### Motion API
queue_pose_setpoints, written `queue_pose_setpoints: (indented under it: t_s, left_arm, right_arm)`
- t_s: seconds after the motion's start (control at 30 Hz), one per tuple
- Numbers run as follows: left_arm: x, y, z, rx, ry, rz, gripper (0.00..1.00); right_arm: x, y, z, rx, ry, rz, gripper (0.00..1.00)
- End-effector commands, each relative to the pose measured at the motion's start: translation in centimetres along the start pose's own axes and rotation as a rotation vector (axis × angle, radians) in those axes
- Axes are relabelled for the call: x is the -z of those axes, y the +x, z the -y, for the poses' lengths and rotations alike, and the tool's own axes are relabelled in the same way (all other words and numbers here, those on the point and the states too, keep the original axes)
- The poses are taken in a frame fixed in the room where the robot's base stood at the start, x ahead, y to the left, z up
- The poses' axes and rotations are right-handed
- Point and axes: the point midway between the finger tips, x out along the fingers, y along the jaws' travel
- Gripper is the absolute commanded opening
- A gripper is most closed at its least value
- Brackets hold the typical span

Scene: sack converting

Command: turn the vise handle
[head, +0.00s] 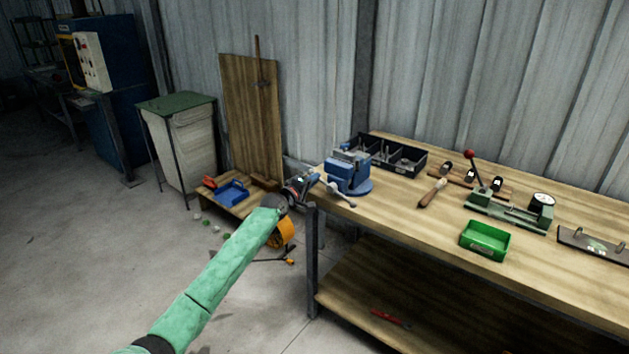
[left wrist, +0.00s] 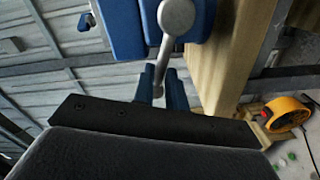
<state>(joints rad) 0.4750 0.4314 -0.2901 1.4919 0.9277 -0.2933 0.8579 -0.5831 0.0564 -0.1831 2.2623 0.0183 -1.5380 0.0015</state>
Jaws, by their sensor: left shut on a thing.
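The blue vise (head: 348,172) is mounted at the left end of the workbench; part of it also shows at the top of the left wrist view (left wrist: 126,28). Its grey handle (head: 341,194) is on the near side, and in the left wrist view the handle (left wrist: 176,22) runs from a round hub down between my fingers. My left gripper (head: 316,181) is at the bench's left edge, shut on the handle; its blue fingers (left wrist: 162,84) lie on either side of the bar. The handle's gripped end is partly hidden by the gripper. My right gripper is not in view.
The workbench (head: 400,210) carries a black divided bin (head: 408,158), a green tray (head: 485,240), a wooden-handled tool (head: 433,191) and a green lever fixture (head: 505,210). Below left is a low wooden platform with a blue bin (head: 232,192). An orange tape-like object (left wrist: 286,113) is nearby.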

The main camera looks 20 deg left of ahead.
Motion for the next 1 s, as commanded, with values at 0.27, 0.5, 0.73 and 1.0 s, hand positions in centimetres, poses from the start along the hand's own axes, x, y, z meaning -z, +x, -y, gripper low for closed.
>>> queue_pose_setpoints:
  t_s: [0.27,0.5,0.73,1.0]
  left_arm:
    - [0.2,0.0,0.6,-0.003,-0.119,-0.004,0.00]
    - [0.2,0.1,0.7,-0.004,-0.155,-0.004,0.00]
    - [0.2,0.1,0.7,-0.004,-0.157,-0.004,0.00]
    - [0.2,0.1,0.7,-0.004,-0.156,-0.003,0.35]
  right_arm:
    - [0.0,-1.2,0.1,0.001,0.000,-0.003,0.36]
    - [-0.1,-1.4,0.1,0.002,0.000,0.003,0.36]
    - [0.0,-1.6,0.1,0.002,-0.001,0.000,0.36]
    - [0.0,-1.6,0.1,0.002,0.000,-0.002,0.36]
